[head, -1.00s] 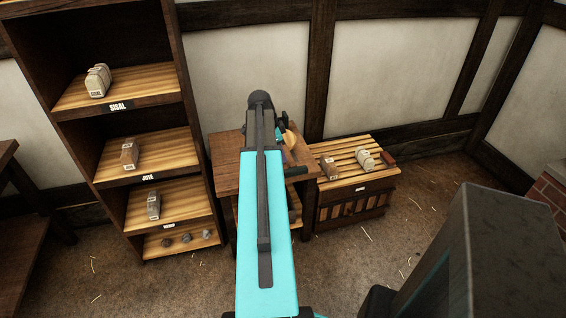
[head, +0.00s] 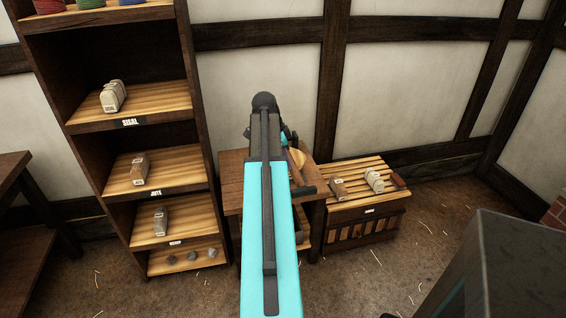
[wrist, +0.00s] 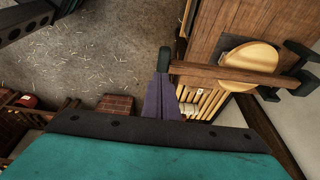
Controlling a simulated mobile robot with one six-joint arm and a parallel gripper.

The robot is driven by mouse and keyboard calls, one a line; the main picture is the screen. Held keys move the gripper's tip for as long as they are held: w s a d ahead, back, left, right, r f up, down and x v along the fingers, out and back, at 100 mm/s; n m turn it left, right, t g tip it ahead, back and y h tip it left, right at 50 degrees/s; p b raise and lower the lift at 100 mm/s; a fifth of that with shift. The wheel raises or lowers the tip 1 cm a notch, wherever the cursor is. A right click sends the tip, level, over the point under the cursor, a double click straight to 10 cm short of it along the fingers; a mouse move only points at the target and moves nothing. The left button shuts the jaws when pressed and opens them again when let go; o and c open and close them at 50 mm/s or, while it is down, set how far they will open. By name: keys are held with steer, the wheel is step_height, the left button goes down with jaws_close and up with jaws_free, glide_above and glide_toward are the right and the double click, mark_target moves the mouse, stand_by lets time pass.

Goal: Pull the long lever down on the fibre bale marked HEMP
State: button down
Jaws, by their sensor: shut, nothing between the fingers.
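A long wooden lever (wrist: 215,73) with a dark crosswise grip at its left end reaches over the bench in the wrist view. A round pale wooden piece (wrist: 255,57) lies beside it; it also shows in the head view (head: 298,157). My gripper (wrist: 162,78) has purple fingers, shut and empty, close to the grip end; I cannot tell whether they touch it. In the head view my arm hides the fingers and much of the bench top (head: 232,172). I can read no HEMP mark, and no bale under the lever can be made out.
A tall shelf (head: 203,120) at the left holds bales; labels read SISAL and JUTE, and a lower label is unreadable. The straw-strewn floor (head: 345,270) in front is open.

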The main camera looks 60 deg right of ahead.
stand_by(0.3)
steer(key=w+a+f+n+g+y, duration=0.1)
steer(key=w+a+f+n, duration=0.2)
steer(key=w+a+f, duration=0.6)
steer(key=w+a+f+n, duration=0.2)
steer(key=w+a+f, duration=0.55)
steer(key=a, duration=0.35)
steer(key=a+f+n+g, duration=0.1)
steer(key=a+f+n, duration=0.2)
steer(key=a+f, duration=0.55)
steer(key=a+f+n, duration=0.2)
steer(key=a+f, duration=0.4)
steer(key=a, duration=0.5)
steer(key=s+a+f+n, duration=0.7)
steer(key=s+a+n, duration=0.2)
steer(key=a, duration=0.2)
steer(key=s+a+f+n+g+y, duration=0.1)
steer(key=s+a+f+n, duration=0.7)
steer(key=a, duration=0.4)
steer(key=shift+s+n, duration=0.6)
steer(key=shift+s, duration=0.4)
